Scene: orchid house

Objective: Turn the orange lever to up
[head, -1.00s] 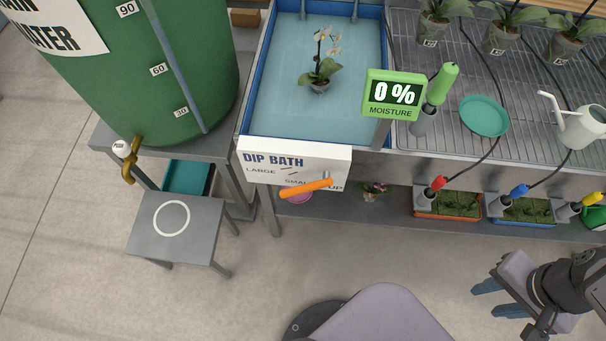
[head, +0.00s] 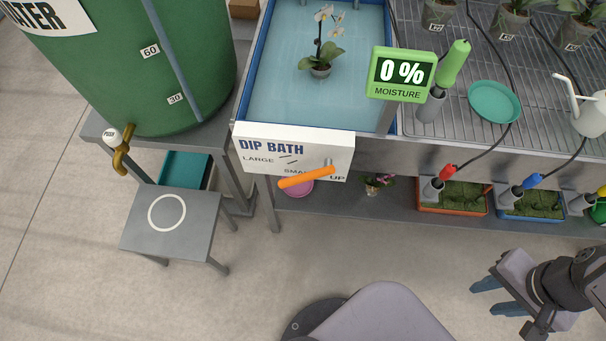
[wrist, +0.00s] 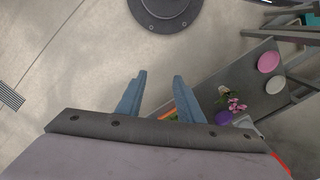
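The orange lever (head: 306,178) is on the front of the white dip bath panel (head: 262,144). Its pivot is at the right end, and the handle points left and slightly down, across the SMALL label. The panel also reads LARGE at left and UP at lower right. My gripper (head: 481,296) is at the lower right of the head view, well away from the lever. The lever cannot be made out in the wrist view.
The blue bath (head: 285,75) with a potted orchid (head: 320,65) is behind the panel. A grey stool (head: 172,222) stands left, below the green tank (head: 150,60). A moisture sign (head: 402,73) stands right. The floor before the panel is open.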

